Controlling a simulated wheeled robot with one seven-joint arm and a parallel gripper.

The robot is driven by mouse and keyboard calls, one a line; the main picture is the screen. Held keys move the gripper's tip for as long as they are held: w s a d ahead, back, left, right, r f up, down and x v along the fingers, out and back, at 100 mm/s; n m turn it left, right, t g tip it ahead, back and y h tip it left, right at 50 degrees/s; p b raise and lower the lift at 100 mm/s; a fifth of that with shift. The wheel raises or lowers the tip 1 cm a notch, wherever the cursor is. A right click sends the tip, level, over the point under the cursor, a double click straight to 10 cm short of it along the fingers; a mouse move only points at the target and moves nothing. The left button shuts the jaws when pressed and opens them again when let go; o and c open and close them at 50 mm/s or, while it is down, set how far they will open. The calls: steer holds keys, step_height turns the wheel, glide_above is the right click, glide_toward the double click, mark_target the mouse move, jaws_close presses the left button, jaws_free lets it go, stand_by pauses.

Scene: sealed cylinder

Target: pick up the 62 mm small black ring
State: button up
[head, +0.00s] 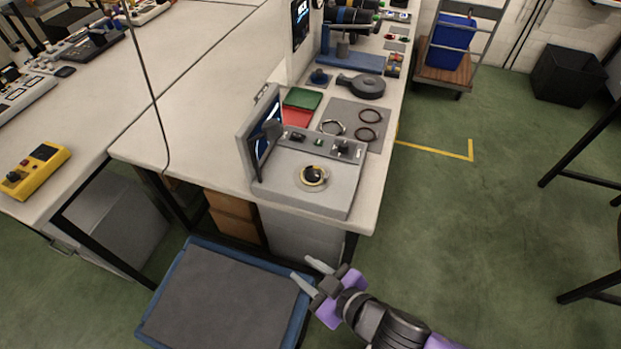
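Two thin black rings lie flat on a grey mat (346,108) on the bench in the head view. The nearer black ring (367,142) and the farther black ring (371,123) look close in size; I cannot tell for certain which is the 62 mm one. A silver ring (332,135) lies to their left on the mat. My gripper (303,268) is low in the picture, in front of the bench end and well away from the rings. Its two fingers are spread with nothing between them.
A grey device (315,192) with a round fixture and upright screen stands on the bench's near end, between my gripper and the mat. Red (297,117) and green trays (303,98) and a dark round tool (366,86) are nearby. A blue-edged cart (220,300) stands left of my gripper.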

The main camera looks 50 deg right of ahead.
steer(key=w+d+m+g+h+b, duration=0.1)
steer(key=w+d+m+h, duration=0.1)
steer(key=w, duration=0.4)
steer(key=w+d+r+m+h, duration=0.1)
steer(key=w+d+m+h, duration=0.1)
steer(key=w, duration=0.4)
steer(key=w+d+r+m+g+h+b, duration=0.1)
steer(key=w+m+h, duration=0.1)
steer(key=w+h, duration=0.2)
steer(key=shift+w+d+m+g+b, duration=0.15)
steer(key=shift+w+d, duration=0.05)
steer(key=shift+w, duration=0.3)
steer(key=shift+w+d+m+g+b, duration=0.15)
steer(key=shift+w+d, duration=0.05)
steer(key=shift+w, duration=0.25)
steer(key=m+g+h, duration=0.6)
steer(key=m+g, duration=0.1)
steer(key=m, duration=0.3)
glide_toward(325, 178)
steer(key=shift+w, duration=0.55)
steer(key=shift+s+d+r, duration=0.1)
steer(key=shift+s+d, duration=0.1)
steer(key=shift+d, duration=0.45)
steer(key=x, duration=0.2)
steer(key=p+x, duration=0.1)
steer(key=x, duration=0.1)
steer(key=p+x, duration=0.1)
steer(key=x, duration=0.1)
steer(key=shift+s+d+f, duration=0.1)
steer(key=shift+d+f, duration=0.2)
